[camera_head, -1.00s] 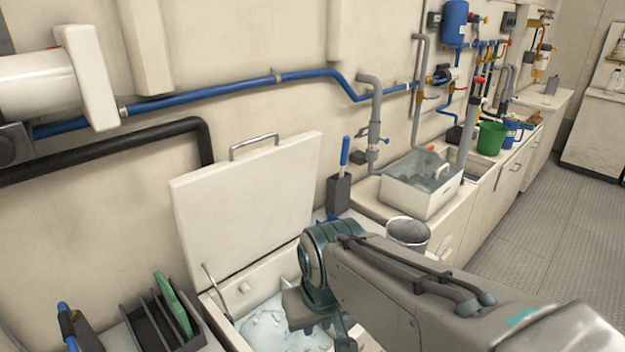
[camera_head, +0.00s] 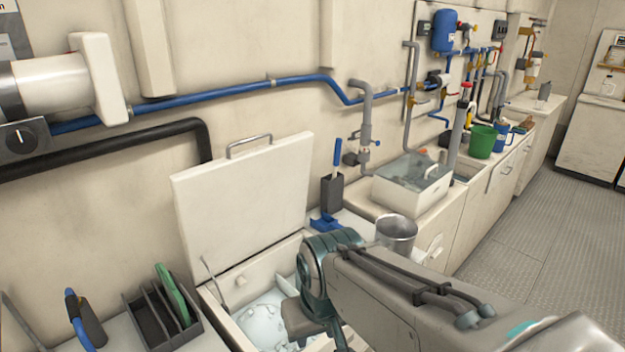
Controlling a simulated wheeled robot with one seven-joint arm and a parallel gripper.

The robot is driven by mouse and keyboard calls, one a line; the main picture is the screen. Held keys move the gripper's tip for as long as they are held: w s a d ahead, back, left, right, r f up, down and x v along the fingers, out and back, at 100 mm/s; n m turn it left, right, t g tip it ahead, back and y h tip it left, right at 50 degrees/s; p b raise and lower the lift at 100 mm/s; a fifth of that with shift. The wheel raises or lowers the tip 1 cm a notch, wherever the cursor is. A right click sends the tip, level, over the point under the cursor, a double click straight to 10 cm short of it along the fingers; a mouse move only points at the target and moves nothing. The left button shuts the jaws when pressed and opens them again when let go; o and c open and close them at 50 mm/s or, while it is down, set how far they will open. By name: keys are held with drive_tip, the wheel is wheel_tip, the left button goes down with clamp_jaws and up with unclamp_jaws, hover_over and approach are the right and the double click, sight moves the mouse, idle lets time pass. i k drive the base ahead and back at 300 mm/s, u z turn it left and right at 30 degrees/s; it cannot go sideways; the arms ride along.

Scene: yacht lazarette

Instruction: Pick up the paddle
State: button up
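I cannot tell for sure which thing is the paddle. A tool with an upright blue handle (camera_head: 337,153) stands in a dark grey holder (camera_head: 332,193) against the wall, behind the open bin. A thin grey rod (camera_head: 213,277) stands at the left inside edge of the open bin (camera_head: 245,313), and its lower end is not clear. My arm reaches in from the lower right and bends down over the bin's right side. My gripper's fingers do not show; they are hidden behind the arm or below the picture.
The bin's white lid (camera_head: 243,200) stands open against the wall. A dark rack (camera_head: 160,318) with a green board (camera_head: 172,293) and a blue-handled tool (camera_head: 78,318) are at left. A metal bucket (camera_head: 396,233) and clear tub (camera_head: 412,183) stand right. The floor at right is clear.

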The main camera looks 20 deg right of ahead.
sight(338, 143)
drive_tip(key=k, duration=0.25)
drive_tip(key=z, duration=2.15)
drive_tip(key=i, duration=2.95)
drive_tip(key=u, duration=3.25)
drive_tip(key=i, duration=0.5)
